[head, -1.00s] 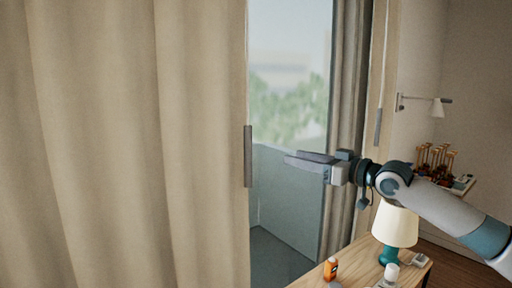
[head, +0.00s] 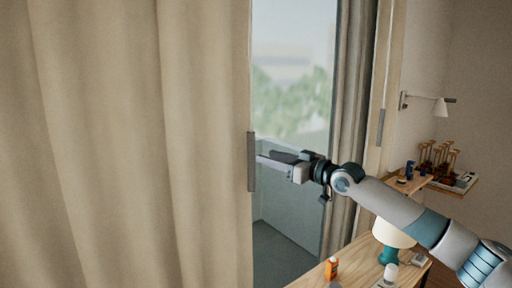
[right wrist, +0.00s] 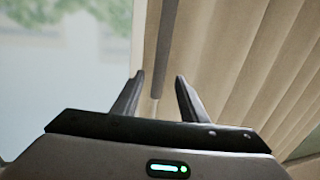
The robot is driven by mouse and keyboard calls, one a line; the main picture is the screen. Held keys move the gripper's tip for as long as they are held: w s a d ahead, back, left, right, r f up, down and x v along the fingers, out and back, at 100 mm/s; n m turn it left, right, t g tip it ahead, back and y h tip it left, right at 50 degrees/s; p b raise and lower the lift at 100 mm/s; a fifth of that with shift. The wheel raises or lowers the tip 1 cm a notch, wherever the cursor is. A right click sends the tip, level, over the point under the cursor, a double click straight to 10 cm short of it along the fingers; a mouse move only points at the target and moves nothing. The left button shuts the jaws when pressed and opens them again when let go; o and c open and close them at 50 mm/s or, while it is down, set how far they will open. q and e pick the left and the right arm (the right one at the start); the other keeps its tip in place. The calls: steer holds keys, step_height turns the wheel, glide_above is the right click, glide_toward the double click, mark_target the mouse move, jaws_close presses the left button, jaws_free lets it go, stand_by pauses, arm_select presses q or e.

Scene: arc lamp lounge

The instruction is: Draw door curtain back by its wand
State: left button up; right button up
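The beige door curtain (head: 120,150) covers the left half of the head view, and its free edge hangs beside the glass. The grey wand (head: 251,150) hangs upright at that edge. My right gripper (head: 264,158) is level with the wand, its fingertips close to it on the right side. In the right wrist view my right gripper (right wrist: 157,92) is open, and the wand (right wrist: 166,45) runs down into the gap between its fingers. I cannot tell whether either finger touches it. The curtain (right wrist: 235,60) fills the right of that view. My left gripper is not in view.
A wooden table (head: 350,268) at bottom right bears an orange bottle (head: 331,268), a white-shaded lamp (head: 393,233) and small items. A shelf (head: 455,185) with several objects and a wall lamp (head: 440,106) are behind my arm. A dark curtain (head: 352,110) hangs right of the glass.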

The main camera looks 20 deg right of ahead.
mark_target(254, 153)
steer(key=p+x, duration=0.2)
steer(key=x, duration=0.3)
steer(key=shift+w+a+r, duration=0.1)
steer(key=shift+w+a, duration=0.3)
steer(key=shift+w, duration=0.2)
jaws_close()
